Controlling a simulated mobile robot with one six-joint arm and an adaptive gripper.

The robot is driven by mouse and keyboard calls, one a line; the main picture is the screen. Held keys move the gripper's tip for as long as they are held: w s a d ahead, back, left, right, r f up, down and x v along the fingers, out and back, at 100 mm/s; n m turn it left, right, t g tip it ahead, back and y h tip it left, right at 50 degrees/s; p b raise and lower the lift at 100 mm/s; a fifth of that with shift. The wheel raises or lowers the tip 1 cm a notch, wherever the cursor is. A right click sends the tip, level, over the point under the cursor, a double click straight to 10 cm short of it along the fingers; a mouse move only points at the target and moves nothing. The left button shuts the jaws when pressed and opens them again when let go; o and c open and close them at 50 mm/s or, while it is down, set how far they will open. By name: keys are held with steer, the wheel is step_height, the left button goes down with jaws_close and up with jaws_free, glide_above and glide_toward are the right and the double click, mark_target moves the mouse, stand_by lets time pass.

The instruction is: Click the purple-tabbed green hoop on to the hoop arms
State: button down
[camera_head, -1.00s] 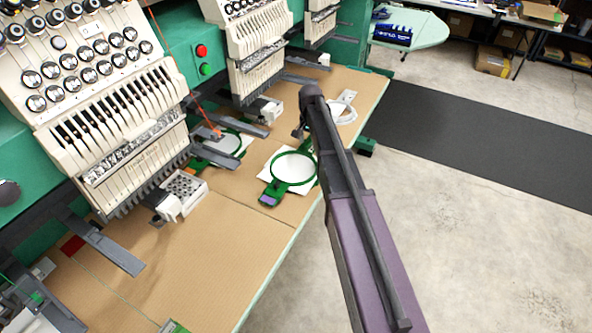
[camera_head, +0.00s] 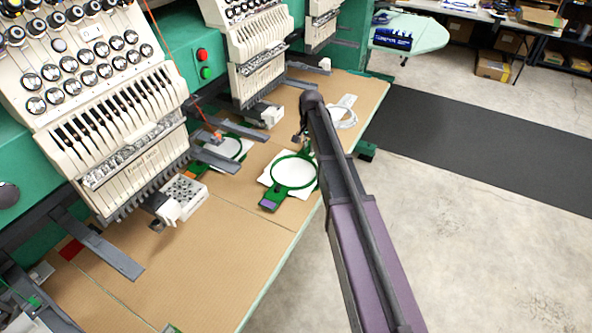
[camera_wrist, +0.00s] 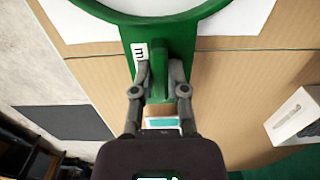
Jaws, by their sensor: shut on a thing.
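The green hoop (camera_head: 278,184) with a purple tab (camera_head: 268,205) holds white fabric and lies at or just above the tan table, near its right edge. The purple tab points toward the front left. In the wrist view the hoop's green rim (camera_wrist: 190,25) shows, and my gripper (camera_wrist: 159,72) is shut on a green upright grip on its opposite tab, beside a white label. In the head view my arm hides the fingers. Grey hoop arms (camera_head: 108,250) stick out below the nearest sewing head, with another grey arm (camera_head: 215,160) to the right.
A second green hoop with an orange tab (camera_head: 230,146) lies behind, near the grey arm. A white block (camera_head: 184,196) stands below the nearest head. A white ring-shaped thing (camera_head: 343,118) lies farther back. The table front (camera_head: 200,270) is largely clear.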

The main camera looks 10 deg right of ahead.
steer(key=shift+r+p, duration=1.95)
steer(key=shift+r, duration=0.05)
